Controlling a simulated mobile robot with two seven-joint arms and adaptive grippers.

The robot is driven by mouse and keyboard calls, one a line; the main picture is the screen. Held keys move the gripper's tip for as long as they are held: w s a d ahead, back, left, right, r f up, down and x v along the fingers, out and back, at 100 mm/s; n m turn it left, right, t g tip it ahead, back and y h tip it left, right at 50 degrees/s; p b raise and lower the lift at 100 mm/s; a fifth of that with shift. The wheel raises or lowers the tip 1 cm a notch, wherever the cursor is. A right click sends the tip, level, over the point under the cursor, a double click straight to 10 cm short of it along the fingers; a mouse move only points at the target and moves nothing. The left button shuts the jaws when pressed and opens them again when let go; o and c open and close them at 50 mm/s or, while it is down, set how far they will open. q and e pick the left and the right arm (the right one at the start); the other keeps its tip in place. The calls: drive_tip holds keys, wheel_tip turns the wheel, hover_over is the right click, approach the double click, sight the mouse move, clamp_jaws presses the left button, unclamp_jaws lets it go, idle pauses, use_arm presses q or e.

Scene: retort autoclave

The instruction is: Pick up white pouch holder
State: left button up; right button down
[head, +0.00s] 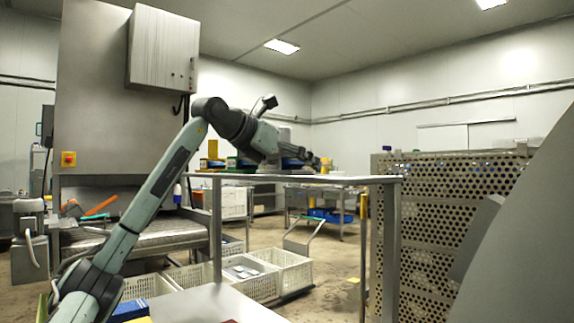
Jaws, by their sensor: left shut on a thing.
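My left arm rises from the lower left and bends over to the metal table (392,180). My left gripper (316,162) is small, dark and seen from behind, low over the tabletop near its far side. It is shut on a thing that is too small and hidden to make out. I cannot pick out the white pouch holder for certain, as the tabletop is seen almost edge-on. My right gripper is not in view.
A perforated metal rack (450,200) stands right of the table. Several yellow, green and dark items (212,160) sit at the table's left end. White crates (285,262) stand on the floor behind. A steel machine (100,100) with a conveyor (150,236) fills the left.

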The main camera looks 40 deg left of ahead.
use_arm(q)
drive_tip(key=shift+r, duration=0.2)
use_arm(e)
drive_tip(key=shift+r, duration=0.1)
